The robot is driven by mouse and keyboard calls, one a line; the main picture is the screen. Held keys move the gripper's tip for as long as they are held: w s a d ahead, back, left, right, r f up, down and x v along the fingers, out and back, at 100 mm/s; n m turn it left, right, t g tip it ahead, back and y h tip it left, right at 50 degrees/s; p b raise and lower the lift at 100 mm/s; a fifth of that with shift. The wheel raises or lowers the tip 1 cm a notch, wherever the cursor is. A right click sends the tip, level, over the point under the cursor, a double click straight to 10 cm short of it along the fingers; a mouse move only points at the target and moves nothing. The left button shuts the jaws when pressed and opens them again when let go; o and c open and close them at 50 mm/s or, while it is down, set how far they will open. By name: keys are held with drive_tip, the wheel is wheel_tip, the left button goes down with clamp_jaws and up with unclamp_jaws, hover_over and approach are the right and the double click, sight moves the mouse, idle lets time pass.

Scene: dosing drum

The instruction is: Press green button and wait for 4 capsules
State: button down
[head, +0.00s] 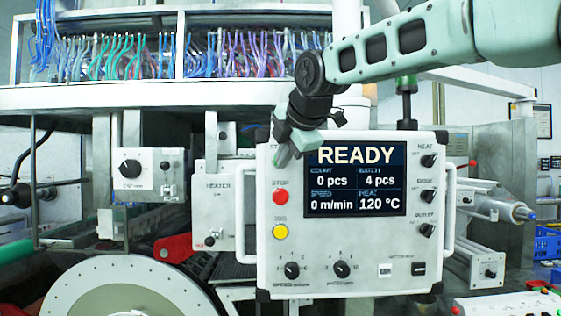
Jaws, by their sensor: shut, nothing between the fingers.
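A white control panel (350,258) stands in the middle of the head view. Its screen (355,178) reads READY, count 0 pcs, batch 4 pcs, speed 0 m/min, heat 120 °C. A red button (280,196) and a yellow button (280,232) sit in a column left of the screen. My gripper (284,160) is shut and empty at the panel's upper left, above the red button. It covers the spot at the top of that column, so no green button shows. I cannot tell whether the fingertips touch the panel. No capsules are visible.
Metal handles flank the panel, the right one (448,210) among them. Dark knobs line its right side and bottom. A heater box (218,205) stands to the left, and a large pale drum (130,290) lies at lower left. Coloured tubes (240,55) run behind my arm.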

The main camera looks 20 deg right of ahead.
drive_tip(key=shift+w, duration=0.1)
drive_tip(key=shift+w+d+p, duration=0.15)
drive_tip(key=shift+w+p, duration=0.15)
